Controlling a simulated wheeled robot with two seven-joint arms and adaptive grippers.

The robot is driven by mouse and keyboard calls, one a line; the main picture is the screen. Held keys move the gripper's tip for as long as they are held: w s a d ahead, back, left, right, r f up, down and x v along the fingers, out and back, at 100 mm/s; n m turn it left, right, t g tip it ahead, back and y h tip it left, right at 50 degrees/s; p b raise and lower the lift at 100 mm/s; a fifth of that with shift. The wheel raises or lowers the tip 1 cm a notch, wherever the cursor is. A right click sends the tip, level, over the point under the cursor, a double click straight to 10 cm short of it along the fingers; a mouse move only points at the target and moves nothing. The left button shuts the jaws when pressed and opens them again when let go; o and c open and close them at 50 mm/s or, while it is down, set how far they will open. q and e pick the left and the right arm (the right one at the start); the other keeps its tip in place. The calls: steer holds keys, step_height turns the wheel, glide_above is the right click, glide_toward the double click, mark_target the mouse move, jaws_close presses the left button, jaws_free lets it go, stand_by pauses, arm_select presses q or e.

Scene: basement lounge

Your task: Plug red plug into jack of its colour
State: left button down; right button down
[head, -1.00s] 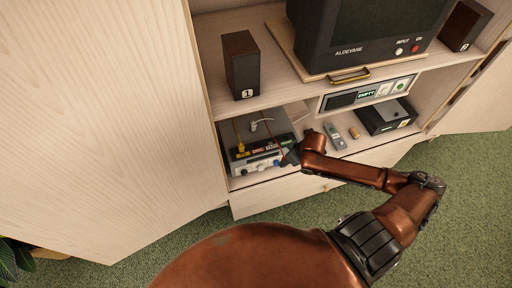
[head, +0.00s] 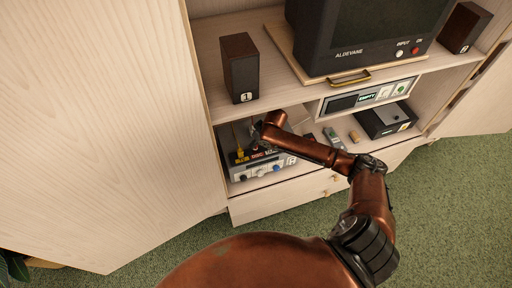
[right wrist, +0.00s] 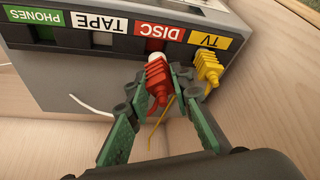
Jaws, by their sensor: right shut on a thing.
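In the right wrist view, a grey box (right wrist: 60,80) carries a row of jacks with labels that read upside down. The red DISC label (right wrist: 158,32) stands over the red jack (right wrist: 154,45). My right gripper (right wrist: 160,84) is shut on the red plug (right wrist: 157,72), whose front end points at the red jack and is close to it. I cannot tell whether it has entered. A yellow plug (right wrist: 207,66) sits at the TV jack beside it. In the head view, my right gripper (head: 258,131) is over the box; the red plug is hidden there. My left gripper is not in view.
A speaker (head: 239,70) stands on the shelf above. A remote (head: 332,138) and a black box (head: 388,120) lie to the right. A white cable (right wrist: 92,106) hangs beside the fingers.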

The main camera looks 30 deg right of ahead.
mark_target(256, 147)
step_height(256, 147, down, 3)
steer(key=shift+f+b, duration=0.15)
steer(key=shift+b, duration=0.15)
steer(key=shift+s, duration=0.1)
steer(key=c, duration=1.7)
jaws_free()
steer(key=p+v, duration=0.1)
steer(key=v, duration=0.4)
steer(key=shift+s+d+r, duration=0.15)
steer(key=shift+s+r, duration=0.15)
steer(key=s, duration=0.3)
steer(key=s+d+p, duration=0.1)
steer(key=s, duration=0.3)
steer(key=s+d, duration=0.1)
steer(key=s, duration=0.3)
steer(key=shift+d+f, duration=0.15)
steer(key=shift+d, duration=0.05)
steer(key=shift+f, duration=0.1)
